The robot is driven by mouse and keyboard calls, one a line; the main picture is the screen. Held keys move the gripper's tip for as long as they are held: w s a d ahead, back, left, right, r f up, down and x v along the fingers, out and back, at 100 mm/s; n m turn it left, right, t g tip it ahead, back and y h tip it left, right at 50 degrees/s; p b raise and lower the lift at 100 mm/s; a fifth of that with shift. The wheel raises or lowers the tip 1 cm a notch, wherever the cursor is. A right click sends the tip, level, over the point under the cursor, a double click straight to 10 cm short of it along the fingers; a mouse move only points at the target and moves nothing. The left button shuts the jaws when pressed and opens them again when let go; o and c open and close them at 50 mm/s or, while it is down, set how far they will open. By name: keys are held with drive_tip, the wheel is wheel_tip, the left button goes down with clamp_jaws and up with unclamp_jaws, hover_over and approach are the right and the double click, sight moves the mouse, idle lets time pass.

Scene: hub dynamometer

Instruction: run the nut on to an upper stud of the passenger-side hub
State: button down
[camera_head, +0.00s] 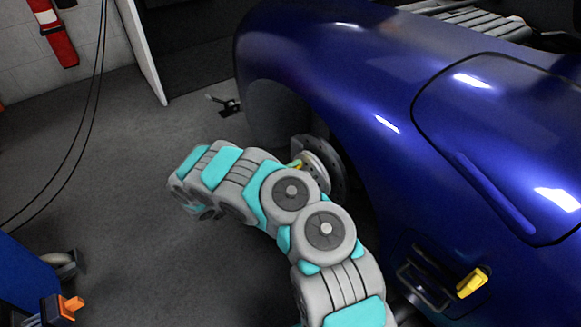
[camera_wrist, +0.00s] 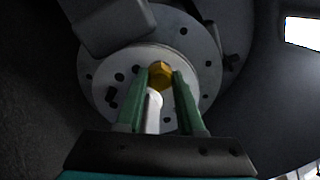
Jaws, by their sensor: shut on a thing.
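The hub (camera_wrist: 185,45) is a grey disc with several dark holes, facing me in the wheel arch. My gripper (camera_wrist: 161,78) has its two green fingers closed around a gold hex nut (camera_wrist: 161,72) in front of the hub face. I cannot tell whether the nut touches a stud, because it hides what is behind it. A white rounded part (camera_wrist: 152,112) shows between the fingers below the nut. In the head view the hub (camera_head: 314,163) shows beyond my arm, which hides most of my gripper.
A dark block (camera_wrist: 108,25) overlaps the hub's upper left in the wrist view. The blue car body (camera_head: 330,75) arches over the hub. Open floor (camera_head: 125,165) lies to the left. A yellow-handled item (camera_head: 472,283) is at lower right.

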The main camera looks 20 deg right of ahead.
drive_tip(key=m+b, duration=1.2)
drive_tip(key=b, duration=0.3)
drive_tip(key=shift+w, duration=0.1)
drive_tip(key=c, duration=0.8)
unclamp_jaws()
drive_tip(key=shift+o, duration=0.2)
